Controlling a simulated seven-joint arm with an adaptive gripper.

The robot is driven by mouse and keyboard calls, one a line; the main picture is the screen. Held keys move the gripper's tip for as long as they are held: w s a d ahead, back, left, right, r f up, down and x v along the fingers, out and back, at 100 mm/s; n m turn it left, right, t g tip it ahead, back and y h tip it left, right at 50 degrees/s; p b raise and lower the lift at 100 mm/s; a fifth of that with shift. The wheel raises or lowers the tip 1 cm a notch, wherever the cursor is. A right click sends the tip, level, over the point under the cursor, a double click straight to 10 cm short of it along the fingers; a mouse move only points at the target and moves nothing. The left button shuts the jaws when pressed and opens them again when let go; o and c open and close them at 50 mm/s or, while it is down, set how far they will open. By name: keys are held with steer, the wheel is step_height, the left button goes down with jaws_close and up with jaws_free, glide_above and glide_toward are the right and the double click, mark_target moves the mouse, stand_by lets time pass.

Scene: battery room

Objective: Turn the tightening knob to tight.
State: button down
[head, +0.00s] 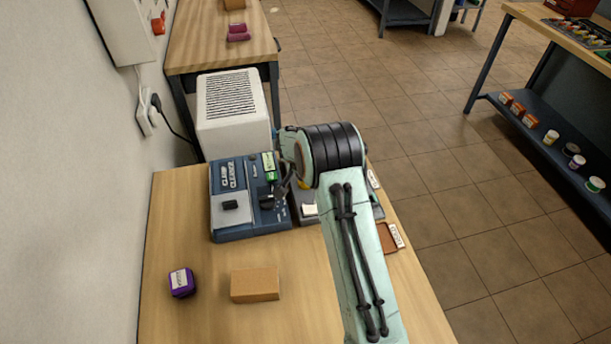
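A blue machine labelled "CLAMP CLEANER" (228,222) stands at the back left of the wooden workbench. On it are a small black block (230,204) and a small green part (269,163). My gripper (272,197) is dark and points down at the machine's right side, close to its top. My arm comes in from the lower right and hides part of that area. I cannot make out the tightening knob or its setting, nor whether the gripper touches anything. The finger opening is too small and dark to read.
A purple box (181,282) and a tan block (255,284) lie on the front of the workbench (205,318). A grey base (308,211) sits right of the machine, partly behind my arm. A white vented unit (232,113) stands behind. The wall bounds the left.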

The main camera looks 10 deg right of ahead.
steer(key=m+g, duration=0.1)
steer(key=m, duration=0.2)
steer(key=m+g+h, duration=0.1)
steer(key=m, duration=0.2)
steer(key=shift+w+a+m+h, duration=0.15)
steer(key=shift+a+m+h, duration=0.05)
steer(key=shift+m+h, duration=0.1)
steer(key=m+g, duration=0.1)
steer(key=m, duration=0.4)
steer(key=shift+w+g+h, duration=0.15)
steer(key=shift+g+h, duration=0.25)
steer(key=shift+m, duration=0.3)
steer(key=c, duration=1.1)
jaws_free()
steer(key=v, duration=1.2)
steer(key=shift+w+d, duration=0.1)
